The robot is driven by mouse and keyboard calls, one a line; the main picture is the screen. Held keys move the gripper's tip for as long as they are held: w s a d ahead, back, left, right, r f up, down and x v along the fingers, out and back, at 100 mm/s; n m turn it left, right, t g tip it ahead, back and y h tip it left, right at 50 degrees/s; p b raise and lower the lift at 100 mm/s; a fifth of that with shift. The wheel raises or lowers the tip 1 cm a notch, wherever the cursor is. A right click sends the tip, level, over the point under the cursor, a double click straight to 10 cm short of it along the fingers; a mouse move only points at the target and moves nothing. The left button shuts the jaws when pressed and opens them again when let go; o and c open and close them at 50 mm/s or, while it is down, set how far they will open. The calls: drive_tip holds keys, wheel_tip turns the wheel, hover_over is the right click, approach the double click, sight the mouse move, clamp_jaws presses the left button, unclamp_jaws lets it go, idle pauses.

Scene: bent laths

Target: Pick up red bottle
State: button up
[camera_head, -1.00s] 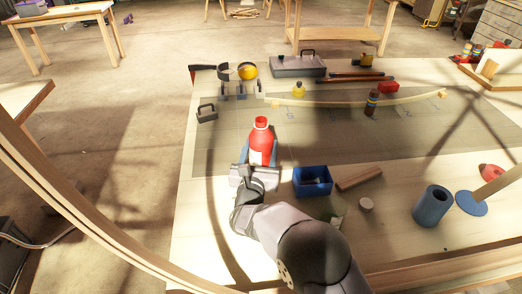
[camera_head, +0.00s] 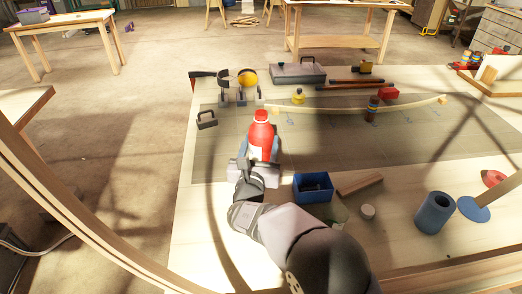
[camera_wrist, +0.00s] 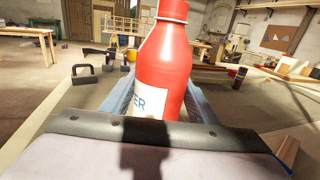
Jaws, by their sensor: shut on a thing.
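The red bottle (camera_head: 261,140) stands upright on the workbench in the head view, with a white label on its front. It fills the middle of the wrist view (camera_wrist: 167,65), where part of the label shows and its top is cut off. My gripper (camera_head: 259,158) is shut on the bottle, with one blue finger along each side of it. The bottle's base is hidden behind the gripper body, so I cannot tell whether it touches the bench.
A blue bin (camera_head: 313,188) and a wooden block (camera_head: 360,184) lie to the right of my gripper. A blue cylinder (camera_head: 434,213) stands farther right. A curved lath (camera_head: 350,105) and a small yellow item (camera_head: 298,96) are behind. The grey mat (camera_head: 330,145) is mostly clear.

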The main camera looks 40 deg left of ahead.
sight(260, 132)
drive_tip(key=shift+r+b, duration=0.5)
drive_tip(key=shift+r, duration=2.4)
drive_tip(key=shift+r, duration=0.1)
